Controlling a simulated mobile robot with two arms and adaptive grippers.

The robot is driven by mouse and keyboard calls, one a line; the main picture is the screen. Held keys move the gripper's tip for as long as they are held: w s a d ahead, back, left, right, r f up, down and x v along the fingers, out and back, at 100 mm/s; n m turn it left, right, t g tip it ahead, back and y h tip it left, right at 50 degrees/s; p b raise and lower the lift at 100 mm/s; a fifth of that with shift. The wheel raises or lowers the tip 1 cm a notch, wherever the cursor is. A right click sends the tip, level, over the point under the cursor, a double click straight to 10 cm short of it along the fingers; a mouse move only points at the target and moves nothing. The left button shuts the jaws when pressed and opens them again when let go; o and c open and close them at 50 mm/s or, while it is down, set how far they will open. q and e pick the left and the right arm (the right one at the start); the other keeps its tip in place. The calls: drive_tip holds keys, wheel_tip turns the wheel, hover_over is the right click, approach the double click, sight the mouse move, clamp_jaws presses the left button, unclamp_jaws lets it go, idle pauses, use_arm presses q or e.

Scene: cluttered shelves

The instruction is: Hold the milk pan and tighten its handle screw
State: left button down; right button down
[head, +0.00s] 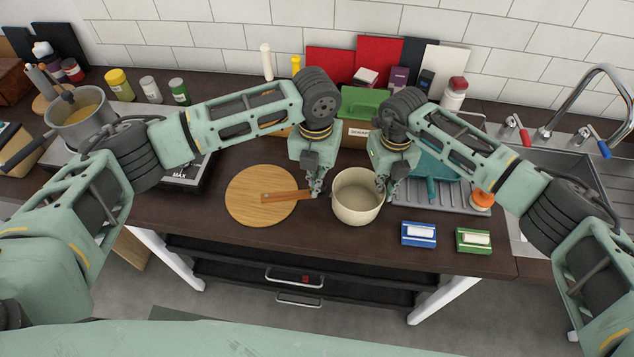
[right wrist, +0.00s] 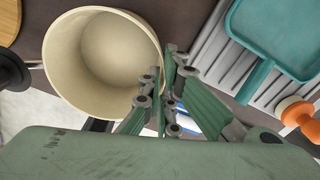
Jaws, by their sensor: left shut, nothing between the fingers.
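The milk pan (head: 357,203) is a cream, empty pot standing upright on the dark counter. Its brown wooden handle (head: 284,197) points left, over a round board. My left gripper (head: 317,192) is shut and empty at the pan end of the handle, just left of the pan; it hides the joint there, and I cannot make out the screw. My right gripper (head: 381,185) is at the right rim of the pan. In the right wrist view, my right gripper (right wrist: 166,75) is closed on the rim of the milk pan (right wrist: 105,50), one finger inside the wall and one outside.
The round wooden board (head: 250,208) lies left of the pan. A blue sponge pack (head: 418,234) and a green one (head: 473,240) lie at the front right. A drying rack (head: 455,193) with a teal dustpan is right, before the sink (head: 520,225). A green-lidded box (head: 358,132) stands behind.

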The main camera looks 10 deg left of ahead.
use_arm(q)
drive_tip(key=c, duration=2.4)
unclamp_jaws()
drive_tip(key=shift+d, duration=0.35)
drive_tip(key=shift+c, duration=0.2)
use_arm(e)
drive_tip(key=shift+s+a+r, duration=0.1)
drive_tip(key=shift+a, duration=0.65)
use_arm(q)
drive_tip(key=shift+r, duration=0.1)
drive_tip(key=shift+w+r, duration=0.1)
drive_tip(key=shift+r, duration=0.2)
wheel_tip(320, 180, up, 11)
drive_tip(key=shift+a, duration=0.35)
use_arm(e)
drive_tip(key=shift+d, duration=0.45)
drive_tip(key=c, duration=2.5)
unclamp_jaws()
drive_tip(key=o, duration=0.6)
drive_tip(key=shift+o, duration=0.2)
